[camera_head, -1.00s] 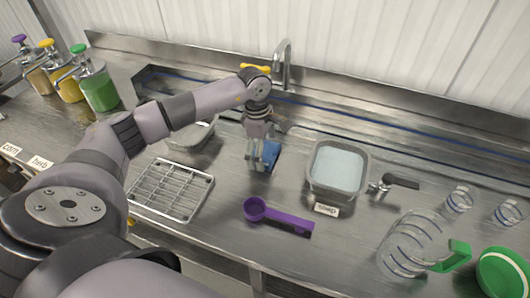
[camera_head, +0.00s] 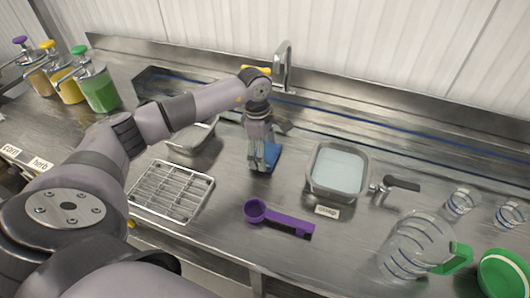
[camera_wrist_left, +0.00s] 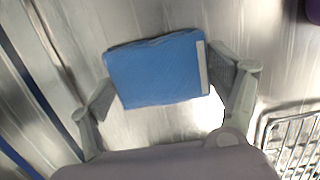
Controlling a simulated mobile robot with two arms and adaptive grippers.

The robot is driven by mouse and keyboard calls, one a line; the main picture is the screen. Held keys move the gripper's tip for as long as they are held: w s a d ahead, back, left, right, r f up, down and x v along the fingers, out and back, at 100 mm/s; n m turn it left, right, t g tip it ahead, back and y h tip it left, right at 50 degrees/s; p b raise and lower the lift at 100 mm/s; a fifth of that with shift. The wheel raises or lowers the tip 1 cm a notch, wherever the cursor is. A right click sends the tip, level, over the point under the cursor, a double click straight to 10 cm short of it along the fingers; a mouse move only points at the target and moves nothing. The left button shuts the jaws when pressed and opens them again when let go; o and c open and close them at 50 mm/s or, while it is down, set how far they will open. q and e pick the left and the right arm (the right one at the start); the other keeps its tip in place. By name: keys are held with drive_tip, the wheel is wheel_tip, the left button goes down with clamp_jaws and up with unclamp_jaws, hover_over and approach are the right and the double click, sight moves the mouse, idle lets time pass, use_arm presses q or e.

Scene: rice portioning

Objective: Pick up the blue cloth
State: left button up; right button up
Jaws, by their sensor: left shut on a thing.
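The blue cloth (camera_head: 272,155) is a folded pad with a pale strip along one edge. In the left wrist view the cloth (camera_wrist_left: 155,72) lies between the two fingers, one at each end of it. My left gripper (camera_head: 263,160) points down at the cloth, near the middle of the steel counter, and its fingers are closed on the cloth. In the head view the gripper hides part of the cloth. I cannot tell whether the cloth is clear of the counter. My right gripper is in neither view.
A wire rack (camera_head: 171,191) lies left of the cloth, with a metal pan (camera_head: 192,138) behind it. A purple scoop (camera_head: 278,220) lies in front. A labelled metal tub of water (camera_head: 337,171) stands to the right. A clear pitcher (camera_head: 408,248) is at front right.

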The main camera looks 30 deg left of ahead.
use_arm(q)
wheel_tip(320, 180, up, 20)
drive_tip(key=b, duration=0.3)
drive_tip(key=shift+b, duration=0.3)
drive_tip(key=o, duration=0.5)
drive_tip(key=shift+c, duration=0.2)
drive_tip(key=shift+f, duration=0.1)
drive_tip(key=c, duration=0.4)
